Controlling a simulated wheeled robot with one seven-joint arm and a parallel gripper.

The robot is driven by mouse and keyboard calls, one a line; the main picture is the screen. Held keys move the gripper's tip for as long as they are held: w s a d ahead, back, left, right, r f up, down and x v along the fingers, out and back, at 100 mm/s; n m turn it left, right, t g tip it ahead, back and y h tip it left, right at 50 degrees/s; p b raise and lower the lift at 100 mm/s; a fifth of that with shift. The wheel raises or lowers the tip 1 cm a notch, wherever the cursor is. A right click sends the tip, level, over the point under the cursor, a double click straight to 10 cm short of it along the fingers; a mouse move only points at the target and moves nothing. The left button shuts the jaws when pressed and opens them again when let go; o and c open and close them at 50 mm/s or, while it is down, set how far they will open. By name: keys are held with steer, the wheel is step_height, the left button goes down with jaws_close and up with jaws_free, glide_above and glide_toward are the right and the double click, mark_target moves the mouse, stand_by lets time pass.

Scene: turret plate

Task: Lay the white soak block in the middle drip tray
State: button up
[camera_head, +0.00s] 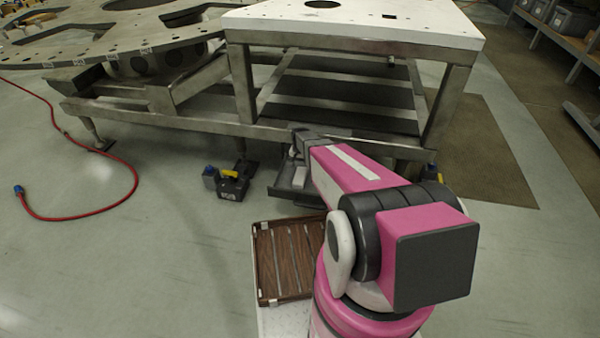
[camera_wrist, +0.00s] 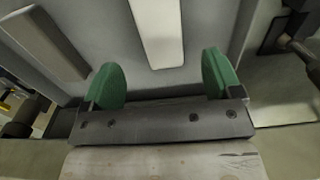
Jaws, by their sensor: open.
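A white block (camera_wrist: 157,30), flat and long, lies on a grey surface (camera_wrist: 205,25) in the wrist view, and I take it for the soak block. My gripper (camera_wrist: 165,80) has two green fingertips set wide apart, with nothing between them. The block's near end is just beyond the fingertips, roughly in line with the gap. In the head view my gripper is at the arm's far end, low by the steel frame. A grey tray (camera_head: 292,191) shows there, partly behind my arm, with a small white piece at its edge. I cannot tell which tray is the middle one.
A grey-brown bar (camera_wrist: 42,42) lies left of the fingers. The steel frame (camera_head: 240,85) with its white top plate (camera_head: 350,25) stands over the work area. A black and yellow box (camera_head: 230,183) and a red hose (camera_head: 100,207) lie on the floor. A slatted brown tray (camera_head: 287,258) is near me.

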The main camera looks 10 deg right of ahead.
steer(key=s+r+n, duration=0.4)
steer(key=s+r, duration=2)
steer(key=shift+s+r+n, duration=0.15)
steer(key=shift+r+n, duration=0.15)
steer(key=shift+r, duration=0.05)
